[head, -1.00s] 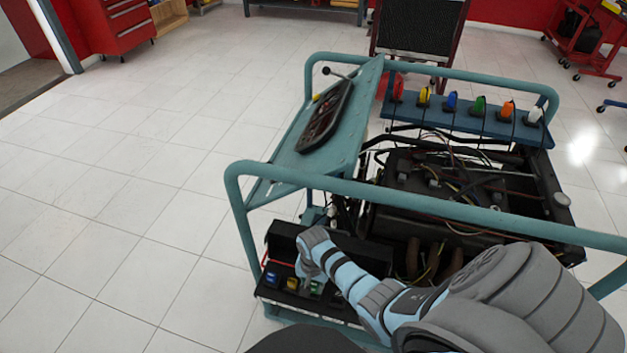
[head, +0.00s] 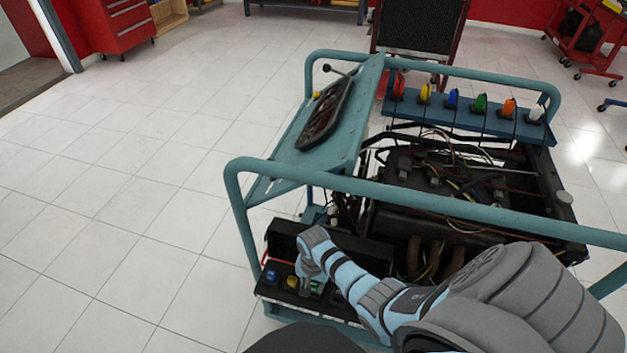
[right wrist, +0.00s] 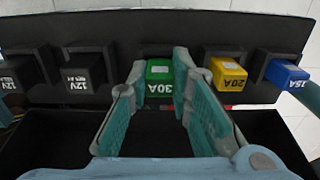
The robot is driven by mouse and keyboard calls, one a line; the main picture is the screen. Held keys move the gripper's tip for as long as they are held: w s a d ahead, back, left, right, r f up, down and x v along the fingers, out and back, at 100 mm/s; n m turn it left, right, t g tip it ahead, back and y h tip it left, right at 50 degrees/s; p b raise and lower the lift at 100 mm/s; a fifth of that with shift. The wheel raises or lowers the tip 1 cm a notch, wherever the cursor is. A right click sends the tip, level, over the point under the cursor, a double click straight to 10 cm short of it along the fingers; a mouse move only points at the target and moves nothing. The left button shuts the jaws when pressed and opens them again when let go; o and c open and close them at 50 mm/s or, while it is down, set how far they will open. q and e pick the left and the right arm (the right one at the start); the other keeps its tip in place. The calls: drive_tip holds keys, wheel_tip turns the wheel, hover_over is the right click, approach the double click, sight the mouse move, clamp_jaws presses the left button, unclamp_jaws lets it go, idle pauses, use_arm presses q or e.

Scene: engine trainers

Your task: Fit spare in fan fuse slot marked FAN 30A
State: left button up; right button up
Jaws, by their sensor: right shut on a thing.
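The green fuse marked 30A (right wrist: 159,71) stands in the row of the black fuse box (right wrist: 220,28), between the relays and the yellow fuse. My right gripper (right wrist: 161,80) is shut on this green fuse, with one finger on each side of it. In the head view my right gripper (head: 311,279) reaches down over the fuse box at the front left of the engine stand. I cannot tell how deep the fuse sits, and no FAN label is readable. My left gripper is not in view.
A yellow 20A fuse (right wrist: 227,73) and a blue 15A fuse (right wrist: 285,74) stand close to the right of the gripper. Two black 12V relays (right wrist: 85,71) stand to the left. The teal frame rail (head: 400,196) runs behind my right arm.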

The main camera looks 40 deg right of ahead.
drive_tip(key=shift+f, duration=0.15)
drive_tip(key=o, duration=0.9)
drive_tip(key=shift+o, duration=0.2)
wheel_tip(320, 180, up, 7)
drive_tip(key=p, duration=0.8)
